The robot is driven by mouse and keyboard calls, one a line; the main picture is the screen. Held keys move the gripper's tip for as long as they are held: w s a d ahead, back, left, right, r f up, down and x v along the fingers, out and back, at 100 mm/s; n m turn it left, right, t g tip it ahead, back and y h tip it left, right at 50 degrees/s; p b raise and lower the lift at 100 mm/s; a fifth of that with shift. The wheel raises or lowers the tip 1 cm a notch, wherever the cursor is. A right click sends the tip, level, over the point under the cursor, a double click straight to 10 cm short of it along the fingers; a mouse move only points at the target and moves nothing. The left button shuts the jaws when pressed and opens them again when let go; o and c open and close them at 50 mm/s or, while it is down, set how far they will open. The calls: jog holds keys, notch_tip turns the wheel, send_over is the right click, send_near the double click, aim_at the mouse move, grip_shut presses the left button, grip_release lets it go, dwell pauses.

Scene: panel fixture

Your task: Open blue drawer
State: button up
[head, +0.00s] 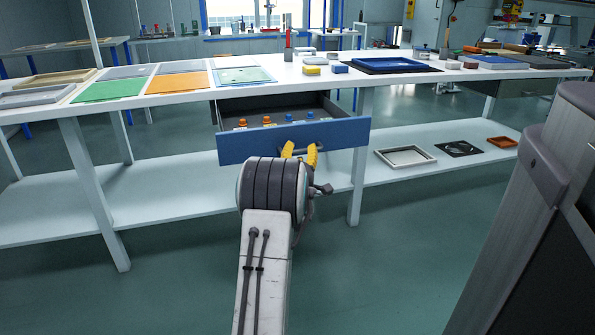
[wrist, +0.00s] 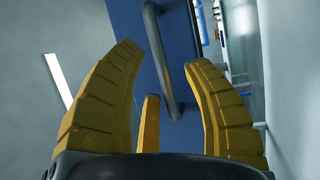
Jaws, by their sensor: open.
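The blue drawer (head: 343,133) under the white table is pulled out, and its inside shows behind the blue front. Small orange and blue items stand in it. My gripper (head: 300,153) is in front of the drawer face, near its handle. In the wrist view my yellow fingers (wrist: 163,68) are spread apart, with the grey bar handle (wrist: 162,62) between them. The handle stands off the blue front (wrist: 182,30). The fingers do not appear closed on it. In the head view my wrist hides part of the handle and lower front.
The white table (head: 300,75) carries green and orange mats, a blue tray (head: 390,65) and small blocks. A lower shelf (head: 190,190) holds a grey tray (head: 405,156). A table leg (head: 360,185) stands just right of my gripper. The floor in front is clear.

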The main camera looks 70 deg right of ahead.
jog(key=v, duration=1)
jog(key=shift+a, duration=0.3)
dwell(0.4)
